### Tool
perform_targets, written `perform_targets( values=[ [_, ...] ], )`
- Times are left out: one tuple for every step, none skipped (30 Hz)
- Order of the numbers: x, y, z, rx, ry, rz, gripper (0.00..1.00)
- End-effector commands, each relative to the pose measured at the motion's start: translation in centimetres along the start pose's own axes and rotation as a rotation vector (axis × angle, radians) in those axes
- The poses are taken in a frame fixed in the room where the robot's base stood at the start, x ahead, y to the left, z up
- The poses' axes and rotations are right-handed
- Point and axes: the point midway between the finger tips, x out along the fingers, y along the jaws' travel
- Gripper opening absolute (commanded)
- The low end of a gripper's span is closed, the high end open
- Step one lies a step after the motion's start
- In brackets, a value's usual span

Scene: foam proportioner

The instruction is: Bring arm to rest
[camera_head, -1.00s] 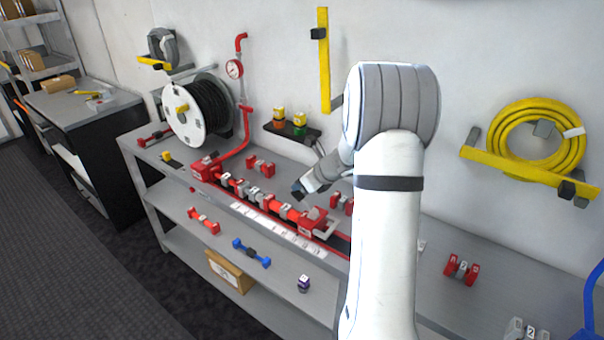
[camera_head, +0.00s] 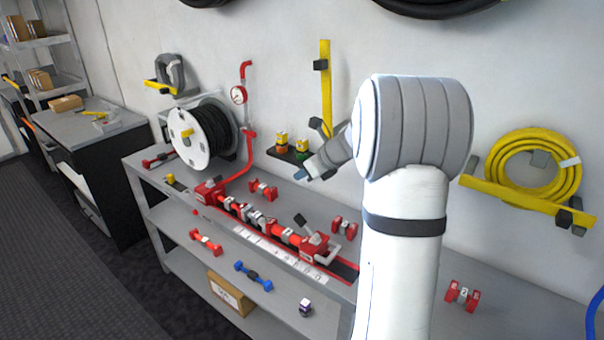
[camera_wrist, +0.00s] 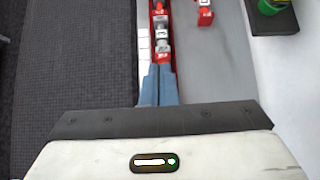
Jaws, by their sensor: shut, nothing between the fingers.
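My gripper (camera_head: 301,175) is shut and empty, held in the air above the bench, in front of the small black wall shelf. In the wrist view its blue-grey fingers (camera_wrist: 159,86) are together, pointing along the red pipe assembly. The red pipe assembly (camera_head: 262,223) with grey couplings lies on the bench top below the gripper, and its far part shows in the wrist view (camera_wrist: 160,30). A black lever (camera_head: 301,220) stands up at its right end. My white arm covers part of the bench on the right.
A hose reel (camera_head: 188,140) stands at the bench's left end. Red fittings (camera_head: 344,228) lie on the bench. The small shelf (camera_head: 290,155) holds orange and green items. A yellow hose coil (camera_head: 533,170) hangs on the wall at right. Open air surrounds the gripper.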

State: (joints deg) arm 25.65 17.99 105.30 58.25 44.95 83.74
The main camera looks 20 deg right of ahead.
Motion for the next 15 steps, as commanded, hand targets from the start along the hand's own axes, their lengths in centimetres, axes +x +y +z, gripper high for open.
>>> perform_targets(
  values=[
    [0.0,0.0,0.0,0.0,0.0,0.0,0.0],
    [0.0,0.0,0.0,-0.001,0.0,0.0,0.0],
    [0.0,0.0,0.0,-0.001,0.0,0.0,0.0],
    [0.0,0.0,0.0,-0.001,0.0,0.0,0.0],
    [0.0,0.0,0.0,-0.001,0.0,0.0,0.0],
    [0.0,0.0,0.0,-0.001,0.0,0.0,0.0],
    [0.0,0.0,0.0,-0.001,0.0,0.0,0.0],
    [0.0,0.0,0.0,-0.001,0.0,0.001,0.0],
    [0.0,0.1,0.0,-0.001,0.0,0.001,0.0],
    [0.0,0.1,0.0,-0.004,0.0,0.001,0.0],
    [0.0,0.3,0.1,-0.012,0.002,0.002,0.0],
    [-0.2,0.7,0.2,-0.035,0.007,0.006,0.0],
    [-0.4,1.2,0.3,-0.065,0.012,0.01,0.0],
    [-0.6,1.9,0.4,-0.104,0.019,0.016,0.0],
    [-1.0,3.2,0.5,-0.176,0.034,0.028,0.0]
  ],
)
